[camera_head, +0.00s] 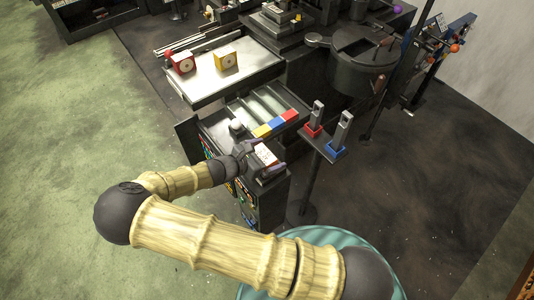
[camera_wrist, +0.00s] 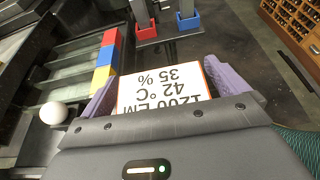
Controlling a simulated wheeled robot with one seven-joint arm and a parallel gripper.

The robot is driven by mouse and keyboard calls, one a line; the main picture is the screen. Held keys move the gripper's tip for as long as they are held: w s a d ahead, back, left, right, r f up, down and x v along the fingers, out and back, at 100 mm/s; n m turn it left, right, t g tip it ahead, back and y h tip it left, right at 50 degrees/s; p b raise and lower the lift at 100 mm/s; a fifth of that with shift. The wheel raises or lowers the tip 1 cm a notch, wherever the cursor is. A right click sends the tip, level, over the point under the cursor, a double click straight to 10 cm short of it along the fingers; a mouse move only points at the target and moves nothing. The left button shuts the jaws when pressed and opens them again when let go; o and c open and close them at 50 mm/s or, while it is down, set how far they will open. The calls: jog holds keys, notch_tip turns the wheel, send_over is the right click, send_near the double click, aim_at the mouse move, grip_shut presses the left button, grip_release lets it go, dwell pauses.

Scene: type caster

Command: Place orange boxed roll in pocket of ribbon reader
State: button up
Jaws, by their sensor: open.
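A yellow-orange box with a round disc on its face (camera_head: 227,60) stands upright on a pale metal-topped table (camera_head: 205,87). A similar red box (camera_head: 182,63) stands to its left. My gripper (camera_head: 264,157) is far nearer the camera, apart from both boxes. In the wrist view its purple fingers (camera_wrist: 163,80) are spread wide. Between them shows a white panel with an orange-red edge (camera_wrist: 165,90), reading 1200, 42 °C and 35 %; I cannot tell if it is touched. Which unit is the ribbon reader, and its pocket, I cannot tell for sure.
A grooved rack with red, blue and yellow blocks (camera_head: 270,127) lies beyond my gripper, beside a white ball (camera_head: 237,127). Red (camera_head: 313,130) and blue (camera_head: 335,148) holders with upright grey pieces stand right. A dark round drum (camera_head: 362,60) stands behind. Open floor lies left.

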jog(key=shift+s, duration=0.1)
jog(key=b+v, duration=0.2)
jog(key=v, duration=1)
dwell(0.4)
jog(key=d+m+g, duration=0.1)
jog(key=d, duration=0.1)
jog(key=d+m+g+y, duration=0.1)
jog(key=d+m, duration=0.1)
jog(key=d+m+g, duration=0.1)
jog(key=d+g, duration=0.1)
jog(key=shift+s+d+f+m, duration=0.2)
jog(key=shift+s+m, duration=0.15)
jog(key=shift+m, duration=0.05)
jog(key=s+d+r+m+y, duration=0.3)
jog(key=d+r+m+y, duration=0.2)
jog(key=m, duration=0.5)
jog(key=s+d+r+m+y, duration=0.3)
jog(key=d+r+m+y, duration=0.2)
jog(key=d+m, duration=0.5)
notch_tip(320, 180, up, 2)
jog(key=shift+s+r+g, duration=0.2)
jog(key=shift+s+g, duration=0.05)
jog(key=shift+g, duration=0.15)
